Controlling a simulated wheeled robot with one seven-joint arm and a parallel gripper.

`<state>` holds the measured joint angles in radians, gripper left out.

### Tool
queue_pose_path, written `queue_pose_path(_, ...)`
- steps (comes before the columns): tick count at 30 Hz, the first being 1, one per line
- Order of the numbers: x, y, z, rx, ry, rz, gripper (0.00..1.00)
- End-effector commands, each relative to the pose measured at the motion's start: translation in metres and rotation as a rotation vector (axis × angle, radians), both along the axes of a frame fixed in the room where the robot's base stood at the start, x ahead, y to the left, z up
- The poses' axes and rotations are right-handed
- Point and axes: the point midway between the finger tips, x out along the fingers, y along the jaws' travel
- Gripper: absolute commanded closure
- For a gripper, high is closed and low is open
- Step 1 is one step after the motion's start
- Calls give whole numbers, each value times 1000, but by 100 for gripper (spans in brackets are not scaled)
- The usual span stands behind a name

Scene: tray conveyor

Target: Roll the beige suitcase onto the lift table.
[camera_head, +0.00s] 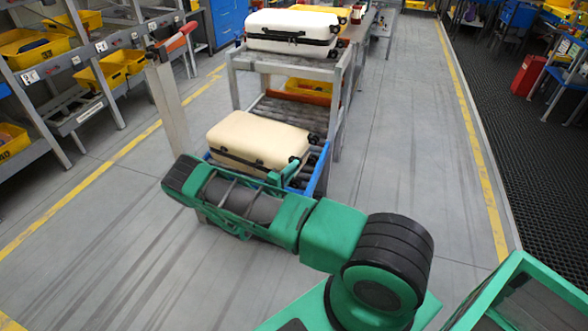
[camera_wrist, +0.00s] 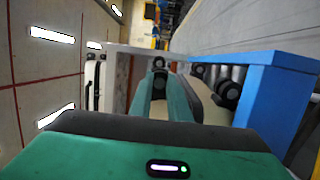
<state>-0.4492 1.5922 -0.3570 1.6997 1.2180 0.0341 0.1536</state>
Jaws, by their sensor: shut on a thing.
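The beige suitcase (camera_head: 255,138) lies flat in the head view, within a blue-edged frame (camera_head: 320,172) in front of a grey roller rack. I take this blue-edged frame to be the lift table, but most of its top is hidden. The suitcase's dark wheels face right. My gripper (camera_head: 284,177) is at the suitcase's near side, low by the blue edge. In the wrist view its green fingers (camera_wrist: 166,98) are close together, with part of the beige suitcase (camera_wrist: 214,112) beside them. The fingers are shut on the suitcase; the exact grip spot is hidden.
A white suitcase (camera_head: 292,30) lies on the upper level of the grey rack (camera_head: 343,75). A post with a red handle (camera_head: 176,42) stands left of the beige suitcase. Shelves with yellow bins (camera_head: 35,47) line the left.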

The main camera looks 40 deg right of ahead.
Motion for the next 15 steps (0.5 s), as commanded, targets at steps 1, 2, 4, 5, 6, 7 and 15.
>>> queue_pose_path(1,-1,7,-9,18,10,7,100)
queue_pose_path(2,-1,7,-9,19,10,7,100)
queue_pose_path(4,-1,6,-9,18,9,6,67)
queue_pose_path(5,-1,5,-9,17,9,6,62)
queue_pose_path(6,-1,4,-8,16,8,4,62)
queue_pose_path(7,-1,3,-8,15,8,3,62)
queue_pose_path(15,-3,1,-5,11,5,-2,62)
